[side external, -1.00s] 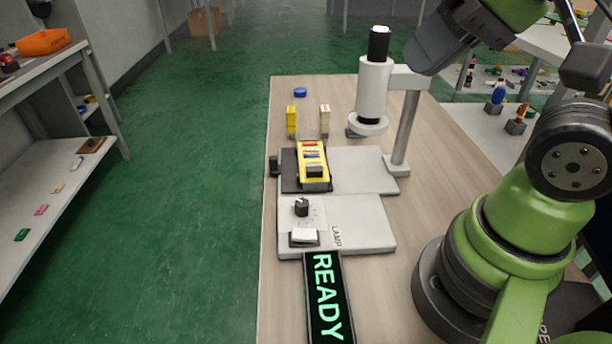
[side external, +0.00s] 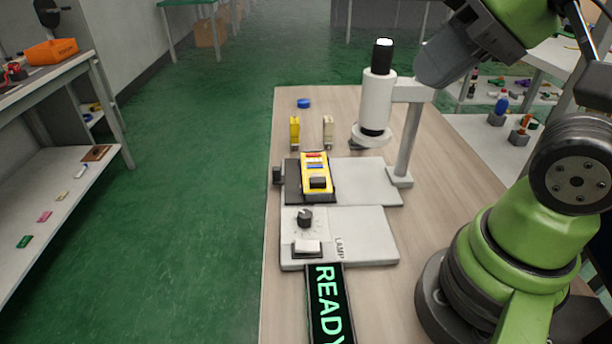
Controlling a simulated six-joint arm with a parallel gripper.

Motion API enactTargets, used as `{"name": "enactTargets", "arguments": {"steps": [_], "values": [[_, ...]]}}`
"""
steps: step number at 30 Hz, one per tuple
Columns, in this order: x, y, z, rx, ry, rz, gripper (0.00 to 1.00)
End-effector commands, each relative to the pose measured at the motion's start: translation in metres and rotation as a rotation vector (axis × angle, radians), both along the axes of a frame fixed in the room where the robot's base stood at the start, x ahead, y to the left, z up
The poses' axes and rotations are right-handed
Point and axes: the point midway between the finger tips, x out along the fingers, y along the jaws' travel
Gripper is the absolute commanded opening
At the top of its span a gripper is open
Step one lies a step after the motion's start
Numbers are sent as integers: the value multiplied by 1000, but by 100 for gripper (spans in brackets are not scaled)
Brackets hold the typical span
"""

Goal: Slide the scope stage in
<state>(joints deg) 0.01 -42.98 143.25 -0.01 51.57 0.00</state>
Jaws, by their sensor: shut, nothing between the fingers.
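The scope stage is a dark plate (side external: 292,188) on the left part of the light grey scope base (side external: 370,180). A yellow block (side external: 317,174) with red, blue and dark parts sits on the stage. A small dark knob (side external: 277,175) is at the stage's left edge. The white scope tube (side external: 378,98) with a black eyepiece hangs from a grey post (side external: 408,135), to the right of and behind the stage. The stage lies left of the tube, not under it. My arm reaches up at the right edge; my gripper's fingers are not in view.
A front panel (side external: 365,235) holds a black dial (side external: 305,217), a white rocker switch (side external: 308,248) and the word LAMP. A READY sign (side external: 330,305) is lit green. Yellow (side external: 294,130) and cream (side external: 328,130) blocks and a blue disc (side external: 304,103) stand behind. The bench's right side is mostly bare.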

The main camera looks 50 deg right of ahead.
Motion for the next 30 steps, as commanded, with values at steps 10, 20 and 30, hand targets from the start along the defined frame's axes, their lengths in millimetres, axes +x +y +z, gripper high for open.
{"name": "enactTargets", "arguments": {"steps": [10,20,30], "values": [[1,0,0,4,3,-4,18],[71,-3,4,256,177,-349,45],[183,-25,-53,615,428,-963,45]]}}
